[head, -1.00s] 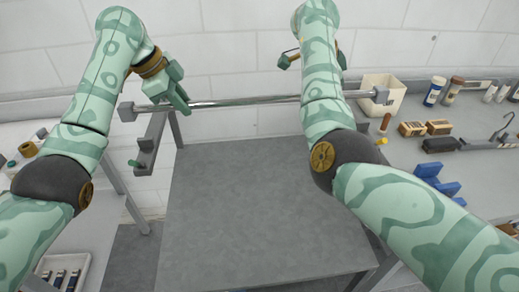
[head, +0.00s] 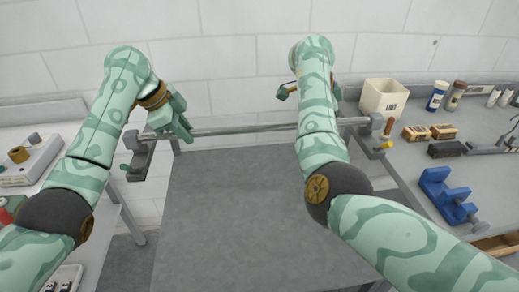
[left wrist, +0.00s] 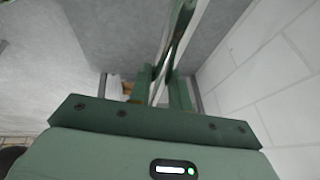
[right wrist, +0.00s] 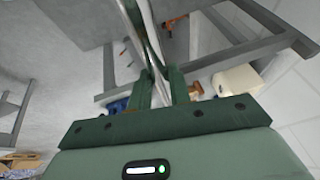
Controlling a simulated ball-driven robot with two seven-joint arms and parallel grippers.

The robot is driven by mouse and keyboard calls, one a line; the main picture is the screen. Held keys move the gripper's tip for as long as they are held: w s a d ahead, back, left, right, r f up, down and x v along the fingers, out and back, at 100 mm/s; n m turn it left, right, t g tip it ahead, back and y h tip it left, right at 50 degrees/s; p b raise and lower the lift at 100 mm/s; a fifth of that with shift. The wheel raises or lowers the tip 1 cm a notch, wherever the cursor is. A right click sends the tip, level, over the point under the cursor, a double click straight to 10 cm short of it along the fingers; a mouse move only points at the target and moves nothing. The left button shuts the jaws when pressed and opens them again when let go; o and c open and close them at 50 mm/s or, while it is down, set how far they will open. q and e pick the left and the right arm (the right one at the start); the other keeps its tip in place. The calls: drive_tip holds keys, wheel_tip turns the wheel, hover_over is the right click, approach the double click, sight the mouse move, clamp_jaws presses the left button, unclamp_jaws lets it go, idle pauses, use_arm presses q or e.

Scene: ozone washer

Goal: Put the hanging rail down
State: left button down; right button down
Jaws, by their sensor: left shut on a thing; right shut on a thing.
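The hanging rail (head: 245,128) is a long shiny metal rod with grey end blocks, lying roughly level across the far side of the grey table. My left gripper (head: 184,132) is shut on the rail near its left end; the rail also shows between its fingers in the left wrist view (left wrist: 172,45). My right gripper (right wrist: 160,92) is shut on the rail (right wrist: 146,35); in the head view my right arm largely hides it. The rail's ends are at a left bracket (head: 139,163) and a right bracket (head: 382,144). I cannot tell whether it rests on them.
The grey table (head: 250,215) is bare below the rail. A cream bin (head: 384,98) stands behind the right end. The right bench holds bottles (head: 438,95), brushes (head: 443,131) and a blue holder (head: 445,197). A left bench (head: 30,165) carries a small device.

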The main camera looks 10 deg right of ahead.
use_arm(q)
drive_tip(key=shift+f, duration=0.1)
use_arm(e)
drive_tip(key=shift+f, duration=0.1)
